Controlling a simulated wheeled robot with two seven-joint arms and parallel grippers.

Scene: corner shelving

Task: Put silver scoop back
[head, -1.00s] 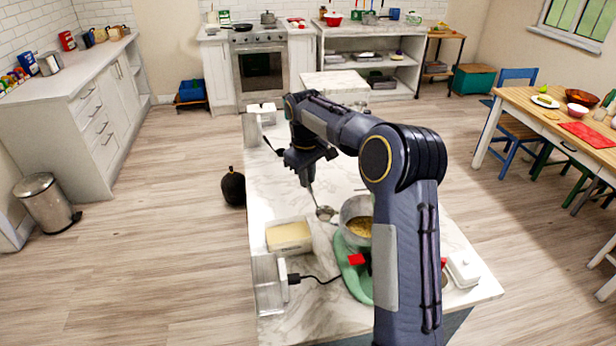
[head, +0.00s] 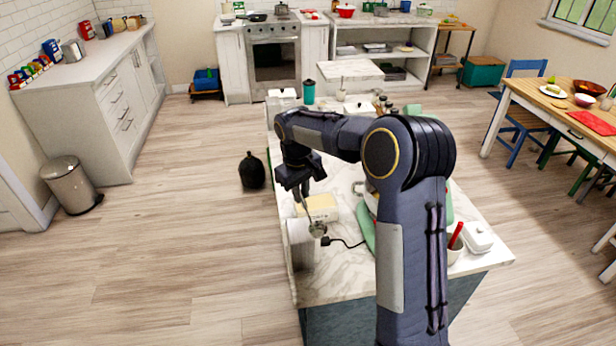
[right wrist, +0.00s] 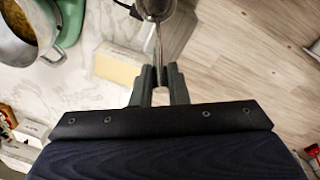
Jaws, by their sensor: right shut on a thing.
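My right gripper (head: 300,190) is shut on the handle of the silver scoop (head: 317,228). The scoop hangs bowl down near the left edge of the marble island, in front of the pale yellow block (head: 322,204) and next to a clear container (head: 300,250). I cannot tell whether it touches the container. In the right wrist view the scoop's bowl (right wrist: 156,8) is at the top, its handle running down between the fingers (right wrist: 159,82). The metal pot (right wrist: 18,42) with yellowish contents shows at the upper left there. My left gripper is out of view.
The island's marble top (head: 340,287) is clear at its near left. A black cable (head: 348,243) lies by the green appliance (right wrist: 75,20). A white lidded dish (head: 478,237) and a cup with a red handle (head: 455,250) stand at right. A dark vase (head: 252,172) stands on the floor.

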